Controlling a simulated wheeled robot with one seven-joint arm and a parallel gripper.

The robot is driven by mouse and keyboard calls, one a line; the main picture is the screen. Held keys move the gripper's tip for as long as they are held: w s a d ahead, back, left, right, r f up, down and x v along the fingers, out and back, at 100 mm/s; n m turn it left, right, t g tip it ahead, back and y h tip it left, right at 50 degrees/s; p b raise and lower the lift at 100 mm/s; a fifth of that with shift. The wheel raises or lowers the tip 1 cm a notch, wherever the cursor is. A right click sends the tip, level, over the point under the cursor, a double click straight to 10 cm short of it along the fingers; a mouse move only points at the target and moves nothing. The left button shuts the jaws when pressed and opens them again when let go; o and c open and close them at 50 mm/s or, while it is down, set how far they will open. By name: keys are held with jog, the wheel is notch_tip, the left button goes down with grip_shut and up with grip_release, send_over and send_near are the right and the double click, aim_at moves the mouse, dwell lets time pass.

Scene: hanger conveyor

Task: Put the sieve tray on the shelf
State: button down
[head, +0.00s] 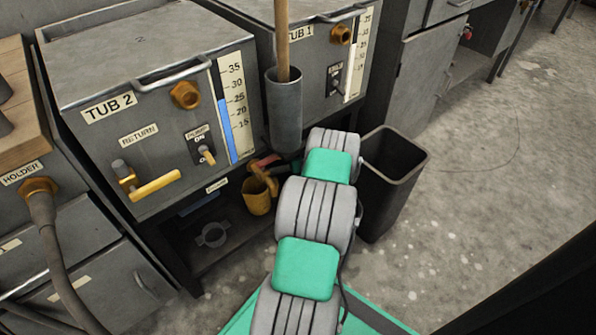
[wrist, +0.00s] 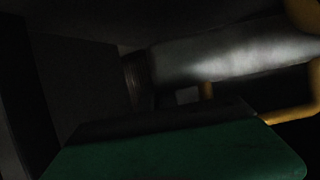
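I cannot make out the sieve tray for certain in either view. A low shelf (head: 240,243) lies in shadow under TUB 2, with a small label above it too small to read. A grey ring-shaped piece (head: 212,235) is on it. My grey and green arm reaches forward to the front of TUB 1, and its far end is hidden. In the dark wrist view, a green part (wrist: 180,155), apparently of my gripper, fills the bottom. No separate fingers and no held thing can be made out there.
TUB 2 (head: 150,85) and TUB 1 (head: 318,45) stand side by side. A grey cylinder (head: 285,110) with a wooden handle is in front. A yellow cup (head: 257,196) hangs below. A dark bin (head: 390,185) stands right of my arm. The floor at right is clear.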

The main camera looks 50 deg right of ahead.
notch_tip(320, 180, down, 9)
jog(key=b, duration=0.3)
jog(key=shift+r, duration=0.15)
jog(key=c, duration=1.7)
grip_release()
jog(key=shift+f, duration=0.2)
jog(key=shift+s+r, duration=0.15)
jog(key=shift+r, duration=0.15)
jog(key=p+v, duration=0.4)
jog(key=v, duration=0.7)
jog(key=shift+a+p, duration=0.1)
jog(key=shift+p, duration=0.25)
jog(key=shift+s+a, duration=0.25)
jog(key=shift+s, duration=0.05)
